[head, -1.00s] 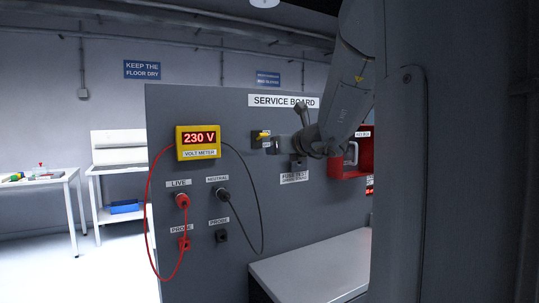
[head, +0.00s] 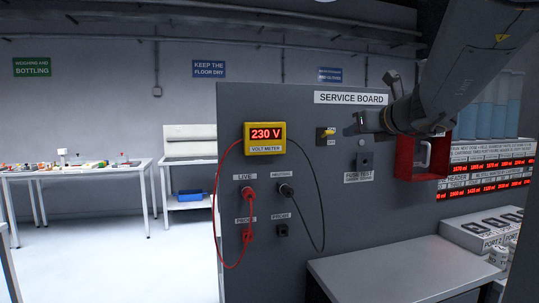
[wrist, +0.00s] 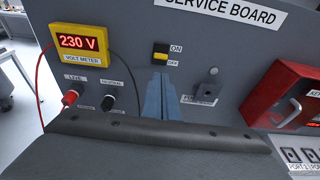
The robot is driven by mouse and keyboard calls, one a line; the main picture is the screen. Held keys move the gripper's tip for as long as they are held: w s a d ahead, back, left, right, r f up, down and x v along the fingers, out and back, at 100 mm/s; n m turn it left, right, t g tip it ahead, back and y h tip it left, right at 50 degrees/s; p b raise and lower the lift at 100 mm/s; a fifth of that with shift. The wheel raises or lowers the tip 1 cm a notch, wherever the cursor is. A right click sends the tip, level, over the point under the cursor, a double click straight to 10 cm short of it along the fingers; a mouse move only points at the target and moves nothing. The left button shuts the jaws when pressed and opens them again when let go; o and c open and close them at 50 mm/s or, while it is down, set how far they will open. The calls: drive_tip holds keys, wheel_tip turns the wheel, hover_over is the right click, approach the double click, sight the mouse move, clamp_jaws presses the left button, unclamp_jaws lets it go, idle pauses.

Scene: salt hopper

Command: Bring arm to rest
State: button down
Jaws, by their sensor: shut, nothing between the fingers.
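My gripper (head: 360,122) is held in front of the grey service board (head: 240,108), to the right of the yellow switch (head: 327,132) in the head view. In the wrist view its two blue-grey fingers (wrist: 160,98) are together and empty. They point at the board below the switch (wrist: 160,57), which has ON and OFF labels. A gap to the switch shows in the head view. The yellow volt meter (head: 265,137) reads 230 V; it also shows in the wrist view (wrist: 80,43).
A red key box (head: 402,166) is right of my gripper. A red lead (head: 217,215) and a black lead (head: 322,215) hang from the meter. A grey bench top (head: 385,265) juts out below. White tables (head: 90,171) stand at the left, with open floor before them.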

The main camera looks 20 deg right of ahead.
drive_tip(key=s+a+f+n+g+y, duration=0.1)
drive_tip(key=s+a+f+n+g, duration=0.15)
drive_tip(key=a+f+n, duration=0.5)
drive_tip(key=s+a+f+n+g+y, duration=0.1)
drive_tip(key=a+f+n+g, duration=0.25)
drive_tip(key=f, duration=0.65)
drive_tip(key=s+a+f+n+g+y, duration=0.1)
drive_tip(key=a+f+n+g, duration=0.1)
drive_tip(key=a+f+n, duration=0.45)
drive_tip(key=s+a+f+n+g+h, duration=0.1)
drive_tip(key=s+a+f+n+g, duration=0.2)
drive_tip(key=s+f+n, duration=0.5)
drive_tip(key=s+a+f+n+g+h, duration=0.1)
drive_tip(key=s+a+f+n+g, duration=0.2)
drive_tip(key=s+f+n, duration=0.5)
wheel_tip(320, 180, down, 2)
drive_tip(key=a+n, duration=0.1)
drive_tip(key=n, duration=0.2)
drive_tip(key=shift+a+f+g, duration=0.15)
drive_tip(key=shift+a+g, duration=0.05)
drive_tip(key=shift+g, duration=0.2)
